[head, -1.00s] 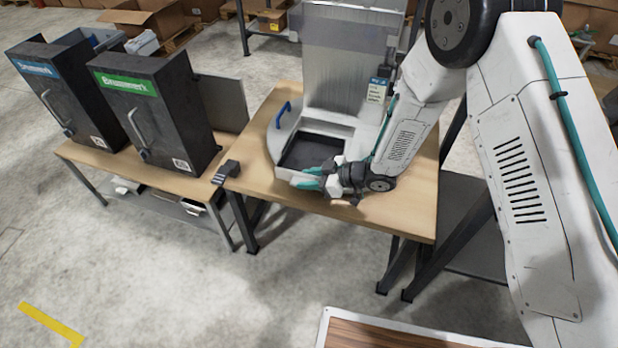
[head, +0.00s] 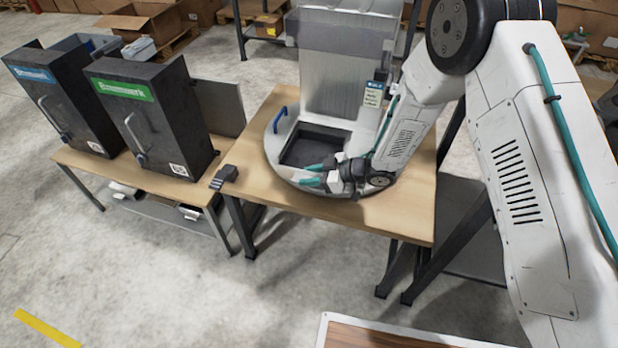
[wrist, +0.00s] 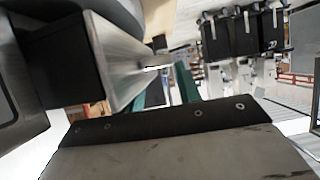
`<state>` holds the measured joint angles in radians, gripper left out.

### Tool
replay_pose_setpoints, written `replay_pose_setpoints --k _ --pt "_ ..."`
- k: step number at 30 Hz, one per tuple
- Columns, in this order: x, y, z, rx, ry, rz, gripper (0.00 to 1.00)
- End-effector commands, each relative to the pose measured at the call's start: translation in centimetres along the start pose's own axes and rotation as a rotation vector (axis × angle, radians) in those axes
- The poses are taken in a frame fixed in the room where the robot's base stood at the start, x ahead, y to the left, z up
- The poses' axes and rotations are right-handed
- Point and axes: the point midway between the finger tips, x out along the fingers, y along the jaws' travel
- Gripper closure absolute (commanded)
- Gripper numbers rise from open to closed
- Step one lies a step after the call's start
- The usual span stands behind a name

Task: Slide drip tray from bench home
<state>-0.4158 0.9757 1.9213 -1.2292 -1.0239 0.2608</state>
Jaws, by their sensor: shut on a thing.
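The drip tray (head: 312,149), dark inside with a light rim, lies over a round light-grey base (head: 275,150) on the wooden bench. My gripper (head: 313,175) is low at its front edge, coming from the right, with teal fingers shut on the tray. In the wrist view the tray's dark inside and pale metal wall (wrist: 120,60) fill the upper left. The teal fingers (wrist: 168,92) show there beside that wall. The exact contact is partly hidden.
A grey upright panel (head: 335,70) with a label rises behind the base, and a blue handle (head: 279,119) stands at its left. Two black dispensers (head: 150,110) stand on the left bench. A small black block (head: 223,177) sits at the bench's left edge.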

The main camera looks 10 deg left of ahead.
Motion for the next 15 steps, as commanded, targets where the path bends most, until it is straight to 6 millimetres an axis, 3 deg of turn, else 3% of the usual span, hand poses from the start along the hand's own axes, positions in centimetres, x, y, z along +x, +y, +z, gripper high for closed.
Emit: replay_pose_setpoints --k 15 --pt "-0.2 1.9 0.0 -0.001 0.001 0.001 1.00"
